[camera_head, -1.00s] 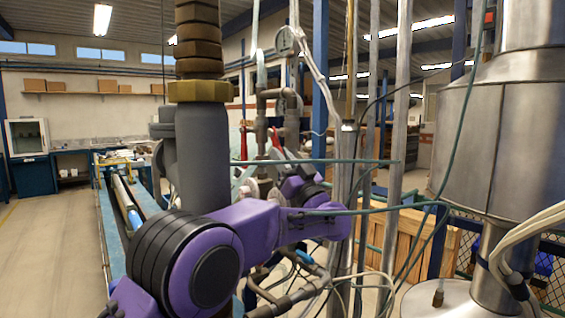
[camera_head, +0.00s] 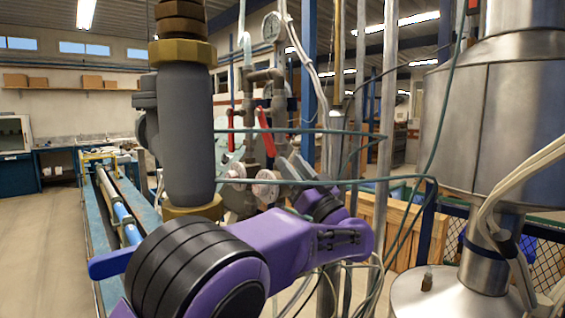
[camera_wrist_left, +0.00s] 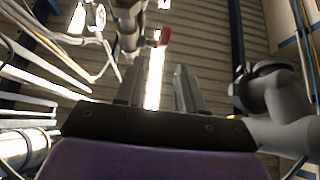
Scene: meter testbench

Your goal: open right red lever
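The right red lever (camera_head: 265,131) hangs tilted on grey pipework in the middle of the head view. A second, thinner red lever (camera_head: 231,122) stands to its left. My left gripper (camera_head: 287,166) is just below and right of the right lever in the head view, partly hidden by my purple wrist. In the left wrist view its two grey fingers (camera_wrist_left: 158,80) are apart with nothing between them. A red lever end (camera_wrist_left: 164,37) shows beyond the fingertips, apart from them. My right gripper is not in view.
A thick grey vertical pipe (camera_head: 187,130) stands left of the levers. Green cables (camera_head: 300,182) cross in front of the pipework. A large metal tank (camera_head: 500,130) fills the right side. A blue bench (camera_head: 92,225) is at left, with open floor beside it.

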